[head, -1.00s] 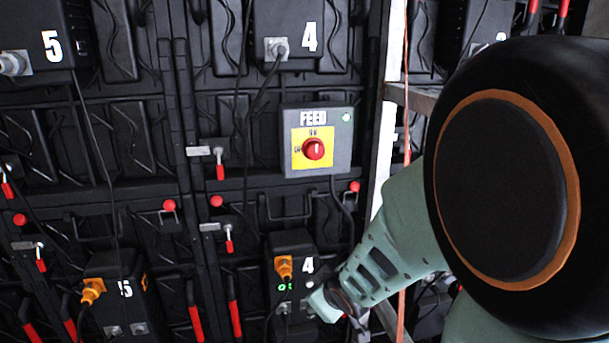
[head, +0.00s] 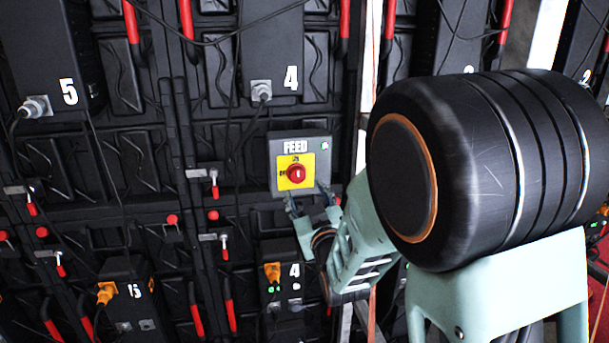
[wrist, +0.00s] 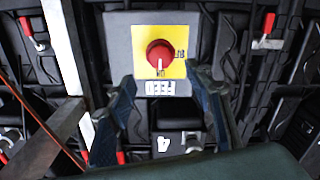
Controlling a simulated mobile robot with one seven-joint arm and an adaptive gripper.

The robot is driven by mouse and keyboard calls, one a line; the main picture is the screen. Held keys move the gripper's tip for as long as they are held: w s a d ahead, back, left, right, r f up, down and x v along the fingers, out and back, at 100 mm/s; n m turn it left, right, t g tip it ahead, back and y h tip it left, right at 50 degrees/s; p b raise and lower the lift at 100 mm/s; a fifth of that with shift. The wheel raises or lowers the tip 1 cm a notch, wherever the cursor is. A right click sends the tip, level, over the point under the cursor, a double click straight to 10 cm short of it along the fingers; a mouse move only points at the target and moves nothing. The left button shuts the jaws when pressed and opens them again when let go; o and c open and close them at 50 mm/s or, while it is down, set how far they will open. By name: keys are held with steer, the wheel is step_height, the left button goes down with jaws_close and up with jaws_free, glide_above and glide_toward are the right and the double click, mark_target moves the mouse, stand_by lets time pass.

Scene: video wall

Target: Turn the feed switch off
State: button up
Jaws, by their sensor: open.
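The feed switch is a red rotary knob (head: 296,173) on a yellow plate, on a grey box (head: 318,140) labelled FEED. The OFF label is at the right of the plate there. My gripper (head: 308,193) is open and empty, just below the box in the head view. In the wrist view its two fingers (wrist: 162,80) stand apart, short of the knob on either side.
Black panels with cables, red handles and small red-tipped levers surround the box. A unit marked 4 (head: 285,278) with an orange plug is below it. A pale upright post (head: 372,60) stands to the right of the box.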

mark_target(298, 177)
steer(key=p+x, duration=0.1)
steer(key=x, duration=0.8)
steer(key=shift+w+f, duration=0.1)
steer(key=shift+w, duration=0.1)
steer(key=shift+c, duration=0.7)
steer(key=c, duration=1)
